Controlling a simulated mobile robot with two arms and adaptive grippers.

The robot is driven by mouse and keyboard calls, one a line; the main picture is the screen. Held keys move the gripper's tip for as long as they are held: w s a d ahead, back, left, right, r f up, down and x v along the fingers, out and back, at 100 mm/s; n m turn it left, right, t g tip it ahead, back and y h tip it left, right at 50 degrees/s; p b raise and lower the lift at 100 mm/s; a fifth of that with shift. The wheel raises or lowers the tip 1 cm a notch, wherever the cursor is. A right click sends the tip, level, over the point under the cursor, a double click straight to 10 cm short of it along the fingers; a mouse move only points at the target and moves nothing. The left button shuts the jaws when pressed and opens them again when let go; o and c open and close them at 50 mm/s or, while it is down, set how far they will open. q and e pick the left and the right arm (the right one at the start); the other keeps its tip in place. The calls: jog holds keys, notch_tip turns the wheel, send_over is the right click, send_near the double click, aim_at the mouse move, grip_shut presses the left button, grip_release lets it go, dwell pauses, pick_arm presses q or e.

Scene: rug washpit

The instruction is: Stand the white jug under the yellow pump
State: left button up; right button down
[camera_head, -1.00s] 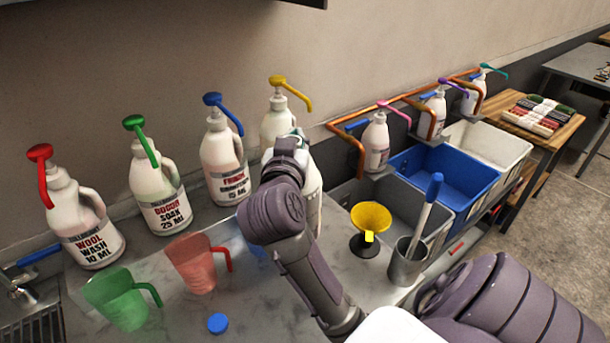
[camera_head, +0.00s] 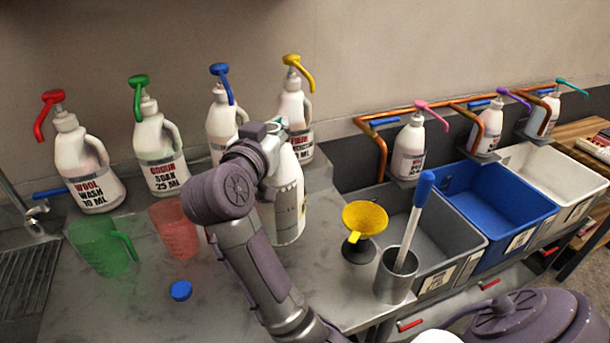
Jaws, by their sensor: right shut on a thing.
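The yellow pump (camera_head: 297,68) tops a white bottle (camera_head: 294,108) at the back of the counter, its spout pointing right and down. My right gripper (camera_head: 277,130) is shut on the white jug (camera_head: 287,205), which it holds upright in front of that bottle. The jug hides the bottle's lower part. The jug's top is below the spout in the picture and a little to its left. I cannot tell whether the jug's base touches the counter. My fingertips are partly hidden by the wrist. My left gripper is not in view.
Bottles with red (camera_head: 52,97), green (camera_head: 139,82) and blue (camera_head: 220,71) pumps stand to the left. A green jug (camera_head: 95,248), a red jug (camera_head: 172,232) and a blue cap (camera_head: 181,291) are in front. A yellow funnel (camera_head: 365,217) and metal cup (camera_head: 394,281) stand right.

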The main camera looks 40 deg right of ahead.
notch_tip(320, 180, down, 5)
jog(key=shift+r, duration=0.2)
notch_tip(320, 180, down, 6)
jog(key=shift+s+d+r, duration=0.1)
pick_arm(q)
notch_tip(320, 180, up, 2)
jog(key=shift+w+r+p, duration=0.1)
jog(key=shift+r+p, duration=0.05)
jog(key=shift+p, duration=0.95)
pick_arm(e)
jog(key=x, duration=1.3)
jog(key=shift+f, duration=0.25)
